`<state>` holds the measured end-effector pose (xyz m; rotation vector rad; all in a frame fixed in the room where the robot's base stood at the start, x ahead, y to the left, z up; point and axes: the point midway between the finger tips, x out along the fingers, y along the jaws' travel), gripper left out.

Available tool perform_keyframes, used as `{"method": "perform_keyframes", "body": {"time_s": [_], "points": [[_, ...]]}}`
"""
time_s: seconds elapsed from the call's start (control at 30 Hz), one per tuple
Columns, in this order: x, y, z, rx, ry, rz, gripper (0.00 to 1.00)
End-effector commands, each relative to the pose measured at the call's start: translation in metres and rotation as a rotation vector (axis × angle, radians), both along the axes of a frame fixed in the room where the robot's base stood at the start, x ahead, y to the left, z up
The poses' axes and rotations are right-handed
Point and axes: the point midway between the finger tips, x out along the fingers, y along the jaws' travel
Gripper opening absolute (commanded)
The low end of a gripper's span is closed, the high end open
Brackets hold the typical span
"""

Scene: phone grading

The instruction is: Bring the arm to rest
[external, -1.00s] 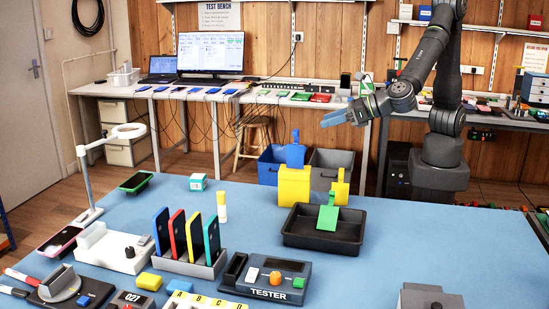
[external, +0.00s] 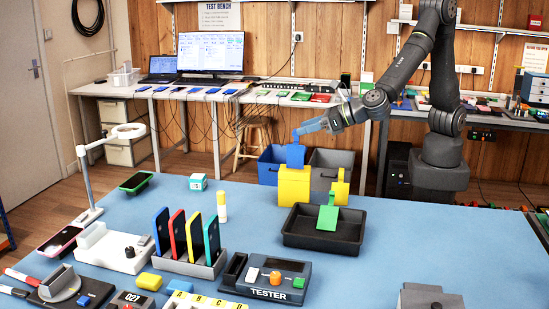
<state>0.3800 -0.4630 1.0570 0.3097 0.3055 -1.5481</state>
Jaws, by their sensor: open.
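My gripper (external: 311,127) is in the air at the back of the blue table, beside the top of the blue tool standing in the yellow holder (external: 294,187). It points left and its jaws are open. The blue tool (external: 295,156) stands upright in the holder; whether the fingers touch its top or only overlap it in the view, I cannot tell. My arm reaches in from the right.
A black tray (external: 300,240) with a green scoop-like tool (external: 328,215) lies in front of the holder. A phone rack (external: 180,262), a tester (external: 266,278) and a ring lamp (external: 130,131) stand on the table (external: 390,260). The right side of the table is mostly clear.

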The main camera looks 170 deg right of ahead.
Motion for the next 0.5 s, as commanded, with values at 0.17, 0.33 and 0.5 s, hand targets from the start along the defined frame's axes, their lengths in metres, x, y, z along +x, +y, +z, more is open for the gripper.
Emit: {"method": "perform_keyframes", "body": {"time_s": [0.17,0.33,0.5], "points": [[-0.001,-0.034,-0.015,0.002,0.002,-0.003,0.50],[0.000,-0.037,0.002,-0.002,-0.003,0.001,0.50],[0.000,-0.037,0.017,0.000,-0.001,0.001,0.50]]}}
